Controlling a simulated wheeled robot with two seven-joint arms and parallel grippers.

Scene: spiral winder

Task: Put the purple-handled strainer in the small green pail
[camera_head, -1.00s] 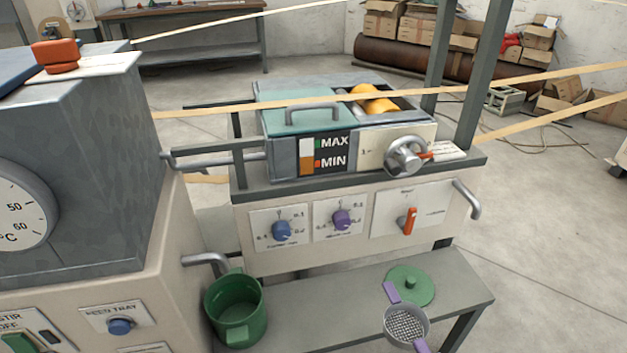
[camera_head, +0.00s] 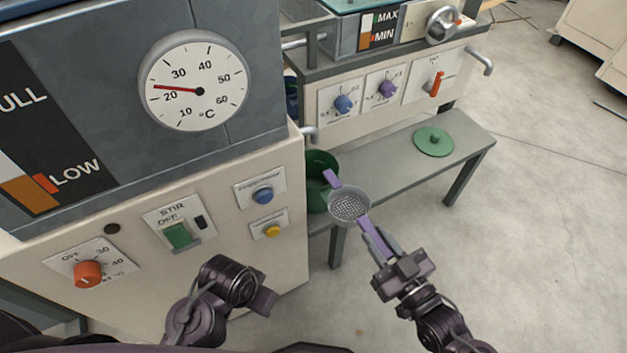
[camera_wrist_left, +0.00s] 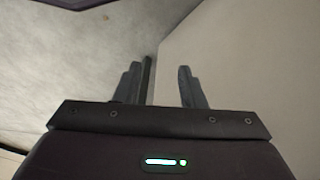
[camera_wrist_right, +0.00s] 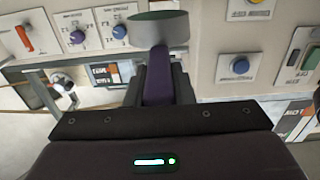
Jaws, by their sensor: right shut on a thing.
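The purple-handled strainer (camera_head: 348,206) is a grey mesh bowl with a purple tab on its far side. My right gripper (camera_head: 377,243) is shut on its purple handle; the handle also shows between the fingers in the right wrist view (camera_wrist_right: 157,78). The small green pail (camera_head: 318,168) stands at the bench's left end, partly hidden by the machine cabinet. In the head view, the strainer's tab overlaps the pail's right side and the bowl is in front and to the right. Its height over the pail is unclear. My left gripper (camera_head: 264,301) is empty, its fingers apart (camera_wrist_left: 166,85).
A green lid (camera_head: 433,141) lies on the grey bench (camera_head: 385,165). The large cabinet with a dial (camera_head: 195,88) and knobs stands close to the pail's left. The winder's knob panel (camera_head: 385,92) is behind the bench.

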